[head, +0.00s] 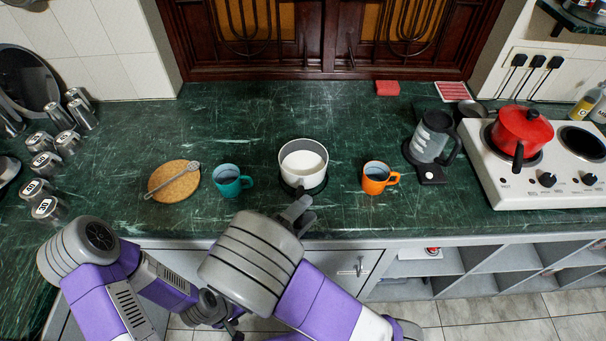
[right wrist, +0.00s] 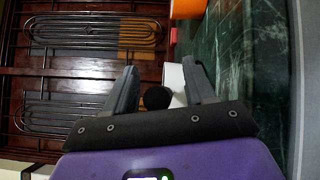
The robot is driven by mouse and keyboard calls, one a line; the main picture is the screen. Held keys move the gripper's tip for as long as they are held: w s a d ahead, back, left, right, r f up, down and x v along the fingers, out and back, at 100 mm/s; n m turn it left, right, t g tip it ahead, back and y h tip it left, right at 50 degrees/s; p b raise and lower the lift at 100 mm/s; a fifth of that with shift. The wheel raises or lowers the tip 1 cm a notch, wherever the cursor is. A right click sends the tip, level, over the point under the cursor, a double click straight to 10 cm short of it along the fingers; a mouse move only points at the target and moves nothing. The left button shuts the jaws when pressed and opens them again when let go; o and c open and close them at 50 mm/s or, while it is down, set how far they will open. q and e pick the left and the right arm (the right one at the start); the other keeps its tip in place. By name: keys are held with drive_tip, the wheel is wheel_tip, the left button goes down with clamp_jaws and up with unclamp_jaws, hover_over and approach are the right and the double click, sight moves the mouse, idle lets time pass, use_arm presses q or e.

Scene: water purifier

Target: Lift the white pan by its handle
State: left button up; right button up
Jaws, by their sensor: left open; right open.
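The white pan (head: 303,155) stands upright on the green counter in the middle of the head view, white inside, its handle pointing toward me. The handle is mostly hidden there by my right gripper (head: 297,207), which is just in front of the pan at the counter's front edge. In the right wrist view, my right gripper (right wrist: 160,85) is open. The handle's dark round end (right wrist: 157,97) shows between its fingers, with part of the white pan (right wrist: 173,76) behind. My left gripper (head: 234,325) is open, low in front of the cabinets, away from the pan.
A teal mug (head: 228,182) stands left of the pan and an orange mug (head: 375,179) right of it. A cork mat (head: 174,181) with a spoon lies farther left. A kettle (head: 432,137) and a stove (head: 500,170) with a red pot (head: 522,128) are right.

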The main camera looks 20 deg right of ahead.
clamp_jaws()
drive_tip(key=shift+r, duration=0.2)
idle(0.3)
wheel_tip(320, 180, up, 10)
drive_tip(key=p, duration=0.5)
drive_tip(key=shift+f, duration=0.2)
idle(0.4)
drive_tip(key=shift+r, duration=0.1)
drive_tip(key=shift+r+p, duration=1.45)
drive_tip(key=shift+p, duration=1.3)
